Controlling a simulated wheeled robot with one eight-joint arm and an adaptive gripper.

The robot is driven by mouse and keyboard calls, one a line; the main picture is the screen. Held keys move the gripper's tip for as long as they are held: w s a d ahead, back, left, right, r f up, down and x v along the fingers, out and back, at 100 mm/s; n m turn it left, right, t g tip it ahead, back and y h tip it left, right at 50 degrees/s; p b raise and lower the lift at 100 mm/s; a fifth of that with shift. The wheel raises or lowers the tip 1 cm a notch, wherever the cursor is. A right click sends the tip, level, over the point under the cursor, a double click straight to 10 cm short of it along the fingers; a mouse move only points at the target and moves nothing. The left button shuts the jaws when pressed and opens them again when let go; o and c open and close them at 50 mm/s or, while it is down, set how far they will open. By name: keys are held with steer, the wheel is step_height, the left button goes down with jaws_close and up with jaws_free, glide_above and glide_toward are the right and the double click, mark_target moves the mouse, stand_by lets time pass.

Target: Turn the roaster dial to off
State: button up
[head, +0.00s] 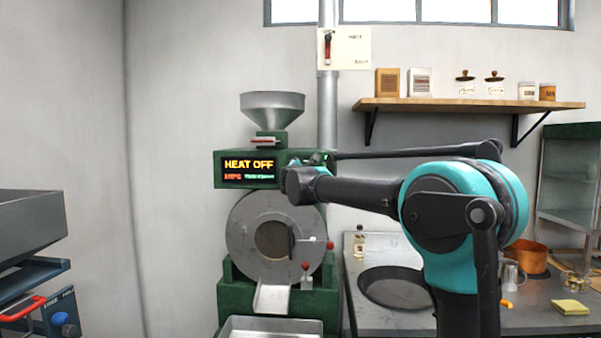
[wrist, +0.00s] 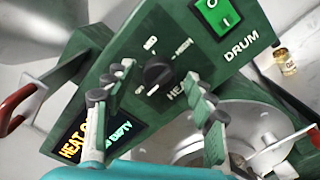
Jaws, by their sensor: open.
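The green roaster (head: 232,157) stands against the back wall, with a round metal drum face below its control box. Its display (head: 249,172) reads HEAT OFF in the head view. In the head view my wrist hides the dial.
A green DRUM rocker switch (wrist: 217,14) sits close to the dial. A steel hopper (head: 272,105) tops the roaster and a metal tray (head: 270,326) lies below. The counter (head: 535,296) at right holds a dark pan (head: 393,288) and a copper pot (head: 526,256).

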steer(key=s, duration=1.2)
steer(key=shift+f, duration=0.1)
steer(key=s+d+f+m+g+h, duration=0.25)
steer(key=d+f+m, duration=0.25)
steer(key=d+f, duration=0.35)
steer(key=s+d+f+m+g+h, duration=0.15)
steer(key=s+d+f+m, duration=0.25)
steer(key=d+f, duration=0.45)
steer(key=s+d+f+m+g+h, duration=0.1)
steer(key=s+d+f+m+g, duration=0.3)
steer(key=d+f, duration=0.5)
steer(key=s+d+f+m+g+y, duration=0.1)
steer(key=s+f+m+g+y, duration=0.4)
steer(key=s+f+m, duration=0.6)
steer(key=s+f, duration=1.3)
steer(key=f, duration=0.1)
steer(key=shift+s+d+g, duration=0.15)
steer(key=shift+s+g, duration=0.15)
steer(key=shift+g, duration=0.1)
